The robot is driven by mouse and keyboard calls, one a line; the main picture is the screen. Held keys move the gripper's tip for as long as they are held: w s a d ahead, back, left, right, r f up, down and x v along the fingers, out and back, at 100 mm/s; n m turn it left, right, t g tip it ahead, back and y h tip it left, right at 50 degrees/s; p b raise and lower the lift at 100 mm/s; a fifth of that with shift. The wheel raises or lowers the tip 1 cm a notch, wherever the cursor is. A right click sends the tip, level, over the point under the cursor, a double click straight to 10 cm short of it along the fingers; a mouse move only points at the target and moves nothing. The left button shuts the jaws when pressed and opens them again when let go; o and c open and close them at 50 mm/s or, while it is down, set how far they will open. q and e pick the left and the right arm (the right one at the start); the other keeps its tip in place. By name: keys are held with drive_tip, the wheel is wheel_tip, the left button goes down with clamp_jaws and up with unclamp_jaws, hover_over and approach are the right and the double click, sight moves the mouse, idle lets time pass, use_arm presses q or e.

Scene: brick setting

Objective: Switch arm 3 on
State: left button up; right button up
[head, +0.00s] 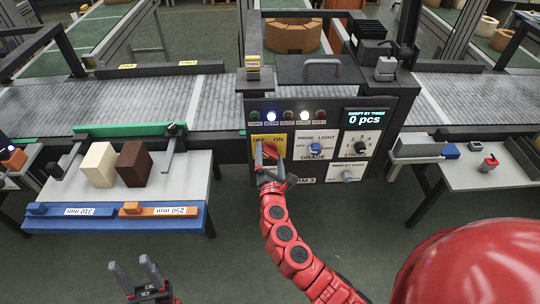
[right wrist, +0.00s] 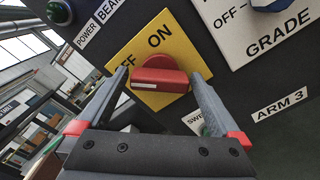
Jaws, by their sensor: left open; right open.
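The arm 3 switch (head: 270,150) is a red rotary knob on a yellow OFF/ON plate (head: 284,141) at the lower left of the dark control panel. In the right wrist view the red knob (right wrist: 160,82) has its white mark at its left end, turned toward the OFF side. My right gripper (right wrist: 160,76) is open, with one finger on each side of the knob; I cannot tell whether they touch it. An ARM 3 label (right wrist: 280,103) is at right. My left gripper (head: 135,270) is open and empty, low over the floor.
A blue GRADE knob (head: 315,148), a STROKES knob (head: 360,147), several lamps and a "0 pcs" display (head: 366,118) share the panel. A side table with cream (head: 98,164) and brown blocks (head: 134,163) stands left. A conveyor (head: 150,98) runs behind.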

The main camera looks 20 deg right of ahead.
drive_tip(key=c, duration=1.1)
drive_tip(key=shift+c, duration=0.2)
